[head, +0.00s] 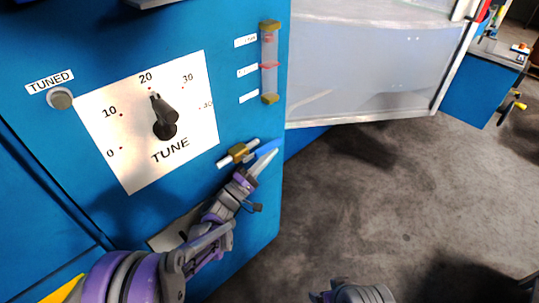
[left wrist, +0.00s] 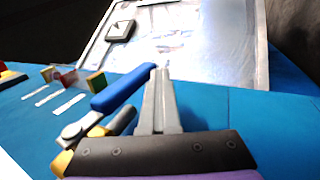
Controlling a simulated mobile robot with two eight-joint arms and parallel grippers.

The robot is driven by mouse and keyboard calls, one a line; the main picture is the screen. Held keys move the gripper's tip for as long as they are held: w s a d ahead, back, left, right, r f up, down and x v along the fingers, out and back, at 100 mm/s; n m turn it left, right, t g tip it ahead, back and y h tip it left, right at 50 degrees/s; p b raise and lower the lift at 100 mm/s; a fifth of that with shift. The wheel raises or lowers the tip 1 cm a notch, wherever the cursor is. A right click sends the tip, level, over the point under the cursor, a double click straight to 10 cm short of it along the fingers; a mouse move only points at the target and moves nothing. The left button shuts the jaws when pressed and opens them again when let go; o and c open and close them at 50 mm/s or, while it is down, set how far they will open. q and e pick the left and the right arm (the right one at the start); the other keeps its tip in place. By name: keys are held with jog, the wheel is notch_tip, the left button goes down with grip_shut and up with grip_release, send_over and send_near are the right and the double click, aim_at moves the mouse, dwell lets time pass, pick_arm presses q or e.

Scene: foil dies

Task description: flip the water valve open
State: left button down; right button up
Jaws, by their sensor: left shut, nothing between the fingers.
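The water valve (head: 240,152) has a brass body on a short pale pipe, low on the blue panel near its right edge. Its blue lever (head: 268,147) points right and slightly up, roughly along the pipe. In the left wrist view the blue lever (left wrist: 122,90) lies just left of my fingers, and the brass valve body (left wrist: 64,162) is partly hidden at lower left. My left gripper (head: 264,162) is shut and empty, its tips close beside the lever's underside in the head view. I cannot tell whether they touch it.
A sight tube (head: 269,62) with brass ends stands above the valve. A TUNE dial (head: 164,116) and a TUNED lamp (head: 61,99) are to the left. A translucent panel (head: 365,70) juts out at upper right. The grey floor (head: 390,200) at right is open.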

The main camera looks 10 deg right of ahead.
pick_arm(q)
jog(key=shift+a, duration=0.1)
jog(key=s+a+p, duration=0.1)
jog(key=s+a, duration=0.6)
jog(key=a, duration=0.3)
jog(key=shift+s+a+f, duration=0.2)
jog(key=shift+s+f, duration=0.05)
jog(key=shift+s, duration=0.1)
